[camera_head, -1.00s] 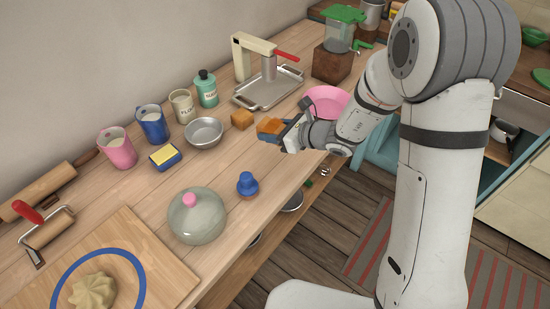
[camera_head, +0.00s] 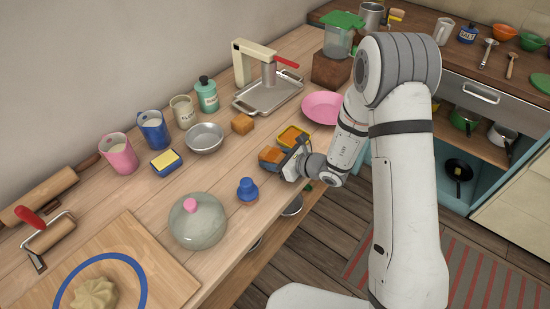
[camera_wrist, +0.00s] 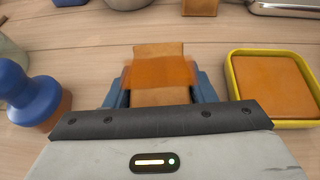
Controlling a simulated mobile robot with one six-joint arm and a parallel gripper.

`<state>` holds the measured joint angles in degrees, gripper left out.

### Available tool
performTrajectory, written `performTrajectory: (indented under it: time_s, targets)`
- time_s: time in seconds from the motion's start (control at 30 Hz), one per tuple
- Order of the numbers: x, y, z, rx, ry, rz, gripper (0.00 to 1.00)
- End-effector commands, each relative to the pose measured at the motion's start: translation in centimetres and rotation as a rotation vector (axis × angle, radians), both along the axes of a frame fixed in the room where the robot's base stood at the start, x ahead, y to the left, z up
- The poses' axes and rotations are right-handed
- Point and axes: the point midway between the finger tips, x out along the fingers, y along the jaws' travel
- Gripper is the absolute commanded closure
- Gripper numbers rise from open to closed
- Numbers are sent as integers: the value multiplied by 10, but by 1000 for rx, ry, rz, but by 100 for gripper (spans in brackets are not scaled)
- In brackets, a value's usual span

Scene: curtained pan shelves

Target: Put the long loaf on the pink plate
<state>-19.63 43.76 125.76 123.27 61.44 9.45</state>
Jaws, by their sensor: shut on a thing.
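My gripper (camera_head: 277,159) is shut on a brown loaf (camera_head: 268,153) near the table's front edge. In the wrist view the loaf (camera_wrist: 158,52) lies lengthwise between the blue fingers, with a darker orange-brown band across it. I cannot tell whether its underside touches the table. The pink plate (camera_head: 323,107) is round and looks empty. It sits farther back and to the right of my gripper, out of the wrist view. A short brown block of bread (camera_head: 243,124) stands on the table behind the gripper. It also shows at the wrist view's top (camera_wrist: 200,7).
A yellow-rimmed square dish with orange filling (camera_head: 294,138) lies between gripper and plate. A blue knobbed stamp (camera_head: 247,189) and a glass dome (camera_head: 198,222) stand left of the gripper. A metal bowl (camera_head: 204,138) and a press on a tray (camera_head: 267,92) are behind.

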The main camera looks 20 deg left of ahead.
Motion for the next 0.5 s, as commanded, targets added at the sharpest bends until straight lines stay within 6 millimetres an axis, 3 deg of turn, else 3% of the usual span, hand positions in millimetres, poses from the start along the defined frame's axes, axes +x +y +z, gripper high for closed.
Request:
performTrajectory:
  time_s: [0.27,0.3,0.5]
  targets:
    - [0,0,-5,0,0,0,74]
    - [0,0,-5,-1,1,1,49]
    - [0,0,-4,-1,1,1,33]
